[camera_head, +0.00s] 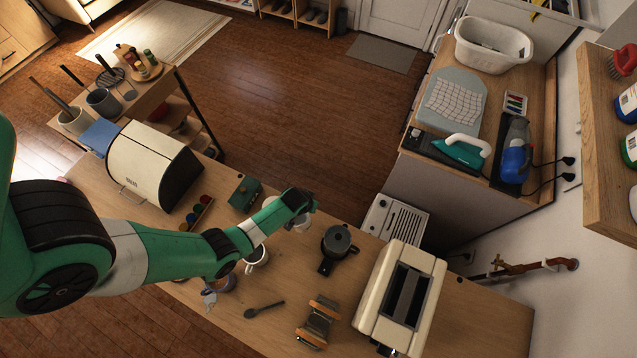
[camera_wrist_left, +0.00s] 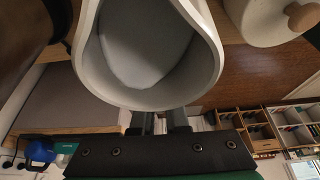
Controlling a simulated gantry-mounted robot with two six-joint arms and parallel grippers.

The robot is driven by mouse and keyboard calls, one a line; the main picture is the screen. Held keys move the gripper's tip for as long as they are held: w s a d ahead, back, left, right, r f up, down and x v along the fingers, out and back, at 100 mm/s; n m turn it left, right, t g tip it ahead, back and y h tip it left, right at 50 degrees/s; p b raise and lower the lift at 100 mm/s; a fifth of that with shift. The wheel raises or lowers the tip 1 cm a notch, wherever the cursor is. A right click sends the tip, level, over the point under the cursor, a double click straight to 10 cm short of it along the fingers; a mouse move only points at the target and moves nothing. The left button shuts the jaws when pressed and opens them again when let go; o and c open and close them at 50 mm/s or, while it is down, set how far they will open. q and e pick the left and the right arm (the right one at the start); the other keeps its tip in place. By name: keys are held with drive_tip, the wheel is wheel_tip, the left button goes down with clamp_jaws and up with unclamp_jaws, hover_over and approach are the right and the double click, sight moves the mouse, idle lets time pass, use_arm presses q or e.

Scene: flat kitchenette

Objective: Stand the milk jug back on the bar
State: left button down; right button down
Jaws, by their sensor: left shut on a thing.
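The milk jug (camera_wrist_left: 112,72) is white and fills the upper middle of the left wrist view, its open mouth towards the camera. In the head view only a pale part of it (camera_head: 302,223) shows below my left gripper (camera_head: 308,203). The gripper's fingers (camera_wrist_left: 162,122) are shut on the jug near its rim. The jug is over the far edge of the wooden bar (camera_head: 460,325); I cannot tell whether its base touches the bar. My right gripper is not in view.
A green box (camera_head: 244,193) and a bread bin (camera_head: 140,165) are to the left. A white cup (camera_head: 258,262) and a dark spoon (camera_head: 264,310) are nearer.

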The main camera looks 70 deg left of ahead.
use_arm(q)
drive_tip(key=shift+f, duration=0.1)
drive_tip(key=b+x, duration=0.3)
drive_tip(key=x, duration=0.1)
drive_tip(key=shift+s+d+f+b, duration=0.15)
drive_tip(key=shift+d+b, duration=0.1)
drive_tip(key=shift+b, duration=0.15)
drive_tip(key=shift+s+d+f, duration=0.1)
drive_tip(key=shift+s+f, duration=0.05)
drive_tip(key=c, duration=0.9)
unclamp_jaws()
